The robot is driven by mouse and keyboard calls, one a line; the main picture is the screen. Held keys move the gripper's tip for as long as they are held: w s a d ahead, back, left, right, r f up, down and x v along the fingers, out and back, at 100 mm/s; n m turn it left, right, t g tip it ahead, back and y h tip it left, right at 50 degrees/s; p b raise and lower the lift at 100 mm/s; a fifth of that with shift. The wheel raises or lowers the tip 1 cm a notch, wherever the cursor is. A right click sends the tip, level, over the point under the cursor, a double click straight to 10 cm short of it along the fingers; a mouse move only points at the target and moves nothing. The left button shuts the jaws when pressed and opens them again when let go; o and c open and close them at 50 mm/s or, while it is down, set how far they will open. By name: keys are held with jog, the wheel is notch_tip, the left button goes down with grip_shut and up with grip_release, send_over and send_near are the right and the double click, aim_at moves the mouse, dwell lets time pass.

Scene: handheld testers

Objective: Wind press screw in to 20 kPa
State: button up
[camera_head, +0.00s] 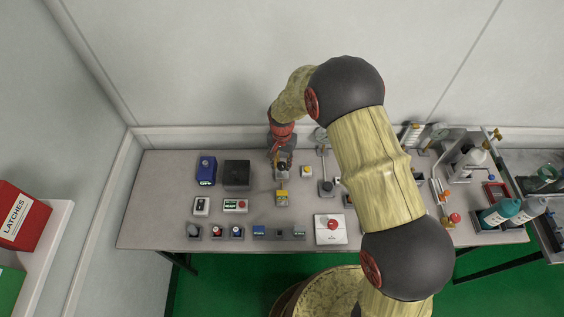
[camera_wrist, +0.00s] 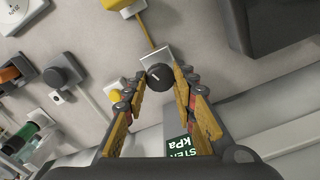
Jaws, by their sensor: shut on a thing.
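In the wrist view a round black knob (camera_wrist: 160,77) with a pale pointer line sits between my fingertips, by a light grey plate. It looks like the press screw. My gripper (camera_wrist: 161,80) has its yellow-padded fingers closed in on both sides of the knob. A dark green label or display (camera_wrist: 184,151) reading "STER kPa" in part shows below; the rest is hidden behind my gripper, and no pressure value is readable. In the head view my gripper (camera_head: 283,160) is down at the back middle of the table, and its body hides most of the tester.
The grey table (camera_head: 155,215) holds a blue handheld meter (camera_head: 206,169), a black box (camera_head: 236,175), a yellow-topped device (camera_head: 282,198) close in front of my gripper, and a white panel with a red button (camera_head: 331,229). Bottles (camera_head: 500,212) stand right. The wall is close behind.

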aim_at(282, 165)
jog(key=shift+w+r+m, duration=0.15)
jog(key=shift+m, duration=1.85)
jog(key=shift+a, duration=0.1)
jog(key=o, duration=1.2)
jog(key=shift+c, duration=0.2)
notch_tip(282, 165, up, 12)
